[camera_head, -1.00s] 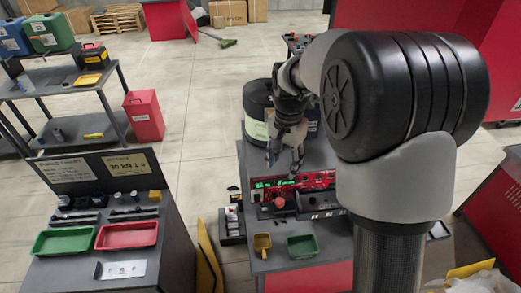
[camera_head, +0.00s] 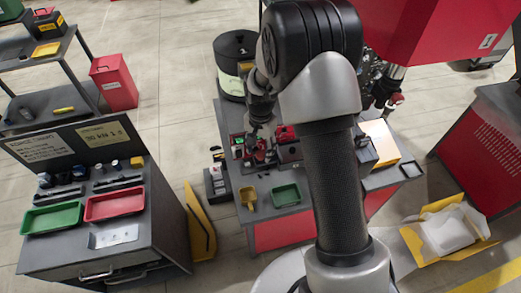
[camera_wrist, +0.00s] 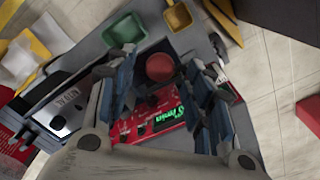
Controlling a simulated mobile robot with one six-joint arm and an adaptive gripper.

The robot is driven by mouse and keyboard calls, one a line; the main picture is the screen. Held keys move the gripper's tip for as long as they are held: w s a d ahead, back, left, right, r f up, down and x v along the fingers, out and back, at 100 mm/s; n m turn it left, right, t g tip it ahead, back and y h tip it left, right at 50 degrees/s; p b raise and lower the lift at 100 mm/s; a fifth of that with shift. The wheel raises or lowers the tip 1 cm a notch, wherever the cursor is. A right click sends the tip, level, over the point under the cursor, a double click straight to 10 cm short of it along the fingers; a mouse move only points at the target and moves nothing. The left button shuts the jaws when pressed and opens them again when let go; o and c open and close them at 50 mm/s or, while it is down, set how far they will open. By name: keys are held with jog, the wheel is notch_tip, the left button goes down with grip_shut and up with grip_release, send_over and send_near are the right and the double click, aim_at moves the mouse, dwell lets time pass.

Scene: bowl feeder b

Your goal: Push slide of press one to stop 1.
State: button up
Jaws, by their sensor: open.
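A red panel with a green lit display (camera_wrist: 160,118) lies below my gripper (camera_wrist: 168,62) in the wrist view. A round red knob (camera_wrist: 160,67) shows between the two spread blue-grey fingers. My gripper is open with nothing held. I cannot tell whether either finger touches the knob. In the head view my gripper (camera_head: 256,132) hangs over the display unit (camera_head: 238,147) on the grey bench (camera_head: 225,118). A dark grey unit with a white label (camera_wrist: 65,104) is at left in the wrist view. I cannot make out which part is the slide of press one or stop 1.
A green tray (camera_head: 286,195) and a yellow tray (camera_head: 248,197) sit at the bench's front. A black-topped round bowl (camera_head: 236,46) stands behind. A large red housing (camera_head: 440,28) overhangs at right. A side table (camera_head: 160,222) with red and green trays stands left, across open floor.

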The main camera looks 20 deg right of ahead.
jog(key=shift+f, duration=0.8)
jog(key=shift+c, duration=0.3)
grip_shut()
